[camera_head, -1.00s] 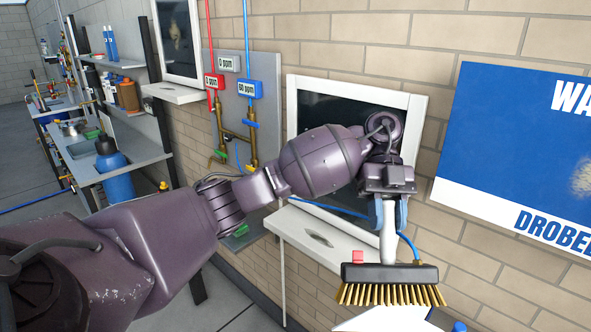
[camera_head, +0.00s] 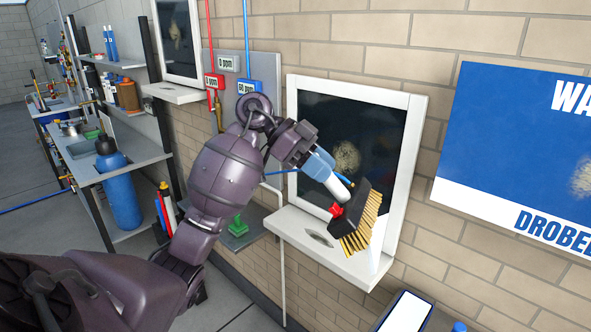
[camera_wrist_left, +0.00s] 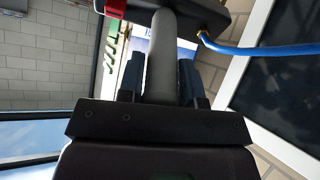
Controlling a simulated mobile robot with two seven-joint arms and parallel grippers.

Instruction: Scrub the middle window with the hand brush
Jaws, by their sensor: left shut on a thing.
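The hand brush (camera_head: 354,224) has a dark block, yellow bristles, a white handle and a red part. My left gripper (camera_head: 320,166) is shut on its handle, in front of the lower part of the middle window (camera_head: 340,125). The bristles point right and down, beside the window's right frame and above the sill; I cannot tell if they touch anything. The dark pane carries a beige dirt patch left of the brush. In the left wrist view the grey handle (camera_wrist_left: 160,60) sits between the blue fingers, with a blue hose at the block. My right gripper is not in view.
The white sill (camera_head: 320,240) juts out below the window. A blue and white poster (camera_head: 520,150) hangs to the right. Gauges and pipes (camera_head: 228,85) are on the left, with another window (camera_head: 178,38) beyond. A sink bench (camera_head: 125,155) stands far left.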

